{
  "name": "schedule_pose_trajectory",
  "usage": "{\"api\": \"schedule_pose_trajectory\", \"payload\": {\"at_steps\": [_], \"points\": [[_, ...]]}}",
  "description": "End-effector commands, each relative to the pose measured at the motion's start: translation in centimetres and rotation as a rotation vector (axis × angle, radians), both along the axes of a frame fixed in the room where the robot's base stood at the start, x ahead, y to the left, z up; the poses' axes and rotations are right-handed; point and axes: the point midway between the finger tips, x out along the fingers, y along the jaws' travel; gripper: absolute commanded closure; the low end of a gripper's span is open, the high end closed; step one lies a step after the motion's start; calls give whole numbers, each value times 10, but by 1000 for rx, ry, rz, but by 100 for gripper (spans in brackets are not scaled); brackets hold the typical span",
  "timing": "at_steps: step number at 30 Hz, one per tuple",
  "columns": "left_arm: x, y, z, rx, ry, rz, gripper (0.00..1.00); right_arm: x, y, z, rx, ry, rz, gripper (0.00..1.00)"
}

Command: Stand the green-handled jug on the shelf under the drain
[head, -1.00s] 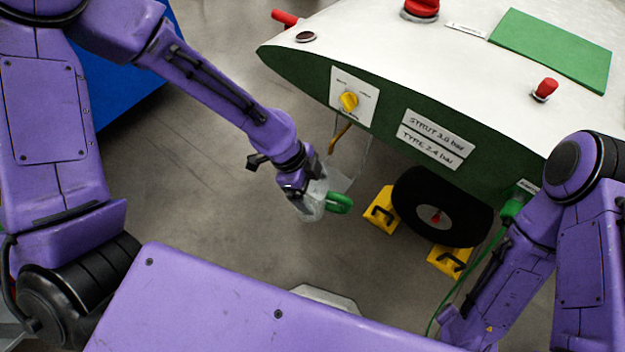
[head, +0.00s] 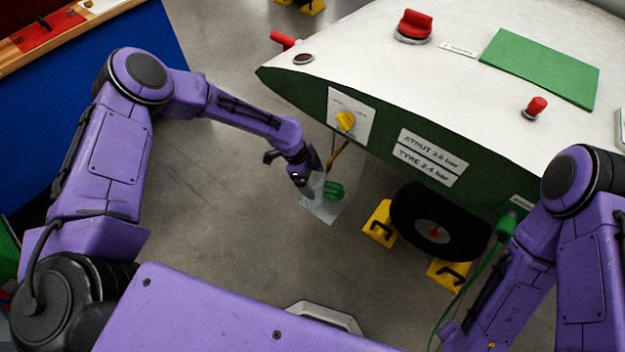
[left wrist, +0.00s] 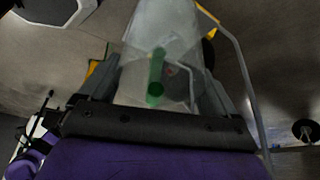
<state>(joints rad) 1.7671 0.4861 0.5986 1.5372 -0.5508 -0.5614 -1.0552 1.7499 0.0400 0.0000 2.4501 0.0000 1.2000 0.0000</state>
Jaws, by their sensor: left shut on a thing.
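The clear jug (head: 317,187) with a green handle (head: 334,191) is in my left gripper (head: 308,181), below the nose of the white and green body. In the left wrist view the jug (left wrist: 160,35) sits between the two fingers, with its handle (left wrist: 156,78) facing the camera. The brass drain (head: 338,156) hangs just above and to the right of the jug. The pale see-through shelf (head: 322,214) shows beneath the jug in the head view; I cannot tell whether they touch. My right arm is on the right; its gripper is not visible.
A black wheel (head: 432,228) with yellow chocks (head: 381,224) stands right of the shelf. A green cable (head: 470,278) hangs near my right arm. The floor left of the shelf is clear.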

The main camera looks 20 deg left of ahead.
Motion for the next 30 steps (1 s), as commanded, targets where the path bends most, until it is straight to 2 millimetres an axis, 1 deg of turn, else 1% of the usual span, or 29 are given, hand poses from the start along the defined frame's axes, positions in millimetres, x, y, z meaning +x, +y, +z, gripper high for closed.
{"api": "schedule_pose_trajectory", "payload": {"at_steps": [1, 3, 10, 15, 16, 17, 23, 26, 28, 30], "points": [[-1, -1, -8, 0, 2, 0, 68, 0, 0, 1, 0, 0, 0, 40], [-1, 0, -13, 0, 0, 0, 68, 0, 0, 1, 0, 0, 0, 40], [-1, 0, -14, 0, -1, -1, 68, 0, 0, 0, 0, 0, 0, 40], [-1, -1, -20, 0, -1, -1, 68, 0, 0, -6, 0, 0, 0, 40], [-1, 0, -19, 0, -1, -1, 6, 0, 0, -6, 0, 0, 0, 40], [-1, 0, -18, 0, -1, -1, 0, 0, 0, -5, 0, 0, 0, 40], [-1, -1, -18, 0, 0, -1, 0, 0, 0, -4, 0, 0, 0, 40], [-2, 0, -14, 0, 1, -1, 0, 0, 0, 4, 0, 0, 0, 40], [1, 4, -7, 0, -4, 0, 0, 0, 0, -1, 0, 0, 0, 40], [0, 10, 8, -1, -4, 0, 0, 0, 0, -6, 0, 0, 0, 40]]}}
